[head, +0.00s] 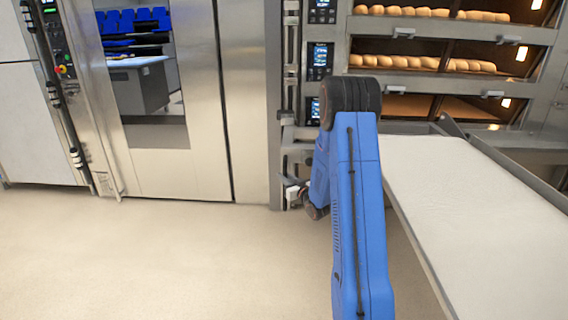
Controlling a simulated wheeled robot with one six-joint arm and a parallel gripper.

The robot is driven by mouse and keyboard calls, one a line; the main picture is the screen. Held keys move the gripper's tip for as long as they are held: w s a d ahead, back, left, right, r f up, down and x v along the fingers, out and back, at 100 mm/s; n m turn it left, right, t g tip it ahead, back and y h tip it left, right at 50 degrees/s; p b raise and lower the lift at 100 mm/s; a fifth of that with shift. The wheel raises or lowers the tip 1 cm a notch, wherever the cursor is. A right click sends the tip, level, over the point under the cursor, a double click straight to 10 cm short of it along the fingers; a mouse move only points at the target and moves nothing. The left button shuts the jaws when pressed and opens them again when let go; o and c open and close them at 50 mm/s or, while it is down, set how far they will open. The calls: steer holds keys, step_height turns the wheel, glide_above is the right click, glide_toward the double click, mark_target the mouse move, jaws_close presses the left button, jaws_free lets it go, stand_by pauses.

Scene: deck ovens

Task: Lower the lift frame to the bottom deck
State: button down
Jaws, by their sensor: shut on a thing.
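The lift frame (419,252) reaches from the right foreground towards the ovens and carries a long pale bed (470,215). Its far end stands just below the lowest oven opening in view (408,106); whether another deck lies behind it is hidden. My blue arm stands in front of the frame's left side. My gripper (291,195) is low at the foot of the metal post (290,70) left of the ovens. It is shut on a small part there, mostly hidden by the gripper and wrist.
Two upper decks hold rows of loaves (395,62). Control panels (319,60) line the oven's left edge. A steel door (240,110) with a window stands left of the post. The pale floor (150,255) at the left front is clear.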

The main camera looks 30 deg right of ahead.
step_height(320, 180, down, 5)
steer(key=shift+w+f, duration=0.1)
stand_by(0.3)
steer(key=c, duration=1.6)
jaws_free()
steer(key=shift+c, duration=0.2)
steer(key=s, duration=1.7)
steer(key=shift+s, duration=0.2)
